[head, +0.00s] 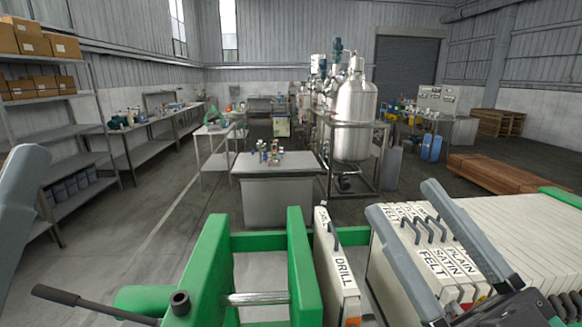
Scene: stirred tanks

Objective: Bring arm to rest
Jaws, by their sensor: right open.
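My right gripper (403,200) is at the lower right. Its two grey fingers are spread apart, and it is open. Labelled plates marked FELT, SATIN and PLAIN (450,262) show between and behind the fingers. I cannot tell whether the fingers touch them. The gripper's base and the arm behind it are mostly cut off by the bottom edge.
A green-framed press (300,265) fills the foreground, with a plate marked DRILL (337,270) and a row of white plates (535,235). Beyond are a grey bench (278,200), a steel tank (355,115) and shelves with boxes (75,160). The floor at left centre is clear.

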